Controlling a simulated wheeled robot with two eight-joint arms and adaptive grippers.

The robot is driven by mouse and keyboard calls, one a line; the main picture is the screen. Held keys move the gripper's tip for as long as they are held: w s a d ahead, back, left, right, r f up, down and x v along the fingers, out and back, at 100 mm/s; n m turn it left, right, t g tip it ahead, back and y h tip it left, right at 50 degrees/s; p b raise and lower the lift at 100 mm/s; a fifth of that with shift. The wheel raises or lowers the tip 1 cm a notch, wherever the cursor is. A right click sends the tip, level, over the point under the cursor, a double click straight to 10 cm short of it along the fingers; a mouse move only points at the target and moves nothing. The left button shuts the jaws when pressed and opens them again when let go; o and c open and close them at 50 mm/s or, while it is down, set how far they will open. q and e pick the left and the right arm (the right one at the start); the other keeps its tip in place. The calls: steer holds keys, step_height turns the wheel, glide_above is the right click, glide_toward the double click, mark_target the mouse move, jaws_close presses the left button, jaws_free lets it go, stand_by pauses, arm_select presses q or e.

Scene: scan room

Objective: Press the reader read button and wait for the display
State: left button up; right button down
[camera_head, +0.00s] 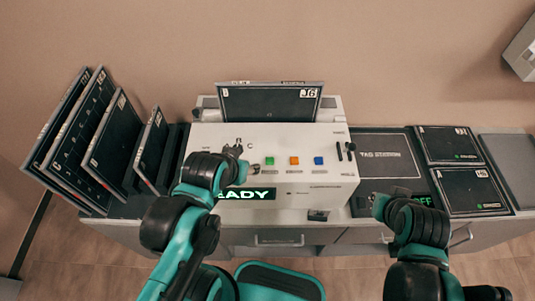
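The white reader (310,189) stands in the middle of the bench. Its top has a green button (269,160), an orange button (294,160) and a blue button (319,160) in a row; their labels are too small to read. The display (262,194) on its front shows green letters ending in "ADY"; my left arm hides the start. A dark cassette (270,103) marked "J6" stands upright at the reader's back. My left gripper (234,149) is over the reader's left part, left of the green button. My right gripper (375,198) is right of the reader, low over the bench. Both finger gaps are unclear.
Several dark panels (82,128) lean in a rack at the left. A dark "TAG STATION" pad (386,172) lies right of the reader, with flat dark panels (449,145) beyond it. Black levers (339,151) stand at the reader's right edge. A grey box (522,52) is at the upper right.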

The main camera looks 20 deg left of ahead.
stand_by(0.4)
arm_select(q)
jaws_close()
stand_by(1.2)
